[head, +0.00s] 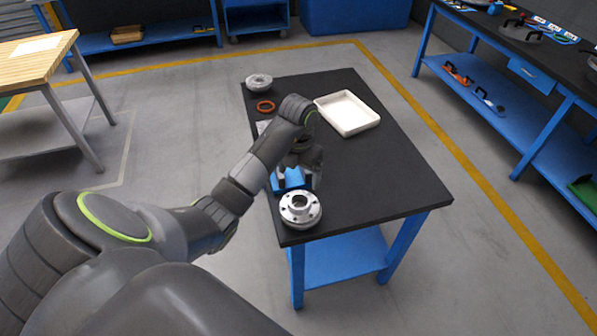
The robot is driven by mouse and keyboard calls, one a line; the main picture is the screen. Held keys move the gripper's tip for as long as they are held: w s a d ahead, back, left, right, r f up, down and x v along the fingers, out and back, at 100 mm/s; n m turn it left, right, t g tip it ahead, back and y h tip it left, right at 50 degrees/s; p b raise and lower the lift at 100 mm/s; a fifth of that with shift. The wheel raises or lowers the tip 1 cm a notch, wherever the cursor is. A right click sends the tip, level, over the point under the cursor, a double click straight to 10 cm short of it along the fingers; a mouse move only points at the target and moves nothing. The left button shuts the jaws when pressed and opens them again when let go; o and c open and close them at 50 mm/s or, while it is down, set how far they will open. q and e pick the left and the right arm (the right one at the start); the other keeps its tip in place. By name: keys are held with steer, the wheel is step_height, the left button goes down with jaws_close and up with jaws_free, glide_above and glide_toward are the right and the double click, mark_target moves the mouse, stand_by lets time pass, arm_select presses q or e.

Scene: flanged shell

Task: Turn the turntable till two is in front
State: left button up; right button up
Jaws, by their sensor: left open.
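No numbered turntable can be clearly made out, and no numeral can be read. A silver round flanged part (300,208) with a central hole and bolt holes sits at the near left corner of the black table. A blue piece (291,180) lies just behind it, partly hidden by my left gripper (299,182). My left gripper is open and points down over the blue piece; whether it touches it I cannot tell. My left arm comes in from the left and bends down over the table's left edge. My right gripper does not show.
On the black table (385,175), a white tray (347,113) stands at the back right. An orange ring (265,106) and another silver round part (259,82) lie at the far left. The table's right and near middle are clear. Blue-framed benches stand around.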

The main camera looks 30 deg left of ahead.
arm_select(q)
steer(key=b, duration=0.7)
glide_above(298, 206)
step_height(298, 206, down, 9)
steer(key=shift+d+f, duration=0.15)
steer(key=shift+f+p, duration=0.3)
steer(key=shift+p, duration=0.1)
steer(key=shift+f, duration=0.85)
